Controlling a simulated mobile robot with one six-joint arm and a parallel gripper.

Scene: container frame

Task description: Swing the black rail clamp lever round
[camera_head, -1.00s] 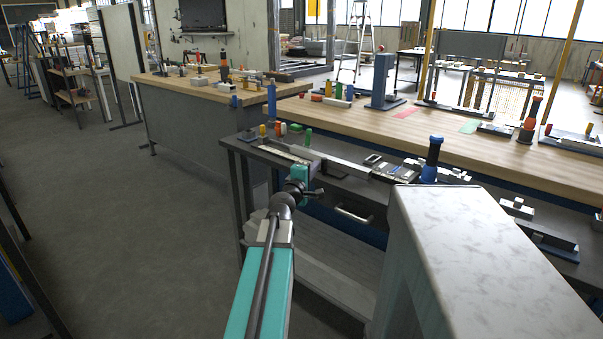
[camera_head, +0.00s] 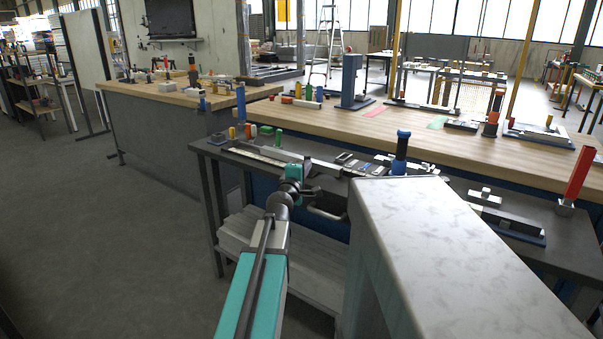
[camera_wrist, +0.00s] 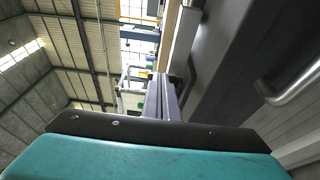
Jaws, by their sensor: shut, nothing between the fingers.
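My gripper (camera_wrist: 165,98) shows in the wrist view as narrow grey fingers, shut and empty, beyond a black edge and teal housing. In the head view, my teal arm reaches to the front edge of the dark bench (camera_head: 211,150); the fingertips are hard to make out there. A long pale rail (camera_head: 262,155) lies on this bench, just beyond my arm's end, partly hidden by it. I cannot pick out the black rail clamp lever with certainty in either view. I see no contact between my gripper and anything.
A bench handle (camera_head: 327,213) sits below the bench top, close to my arm's end; a handle (camera_wrist: 292,82) shows at right in the wrist view. A blue-topped post (camera_head: 401,150) and a red-handled fixture (camera_head: 579,172) stand farther right. Open floor lies left.

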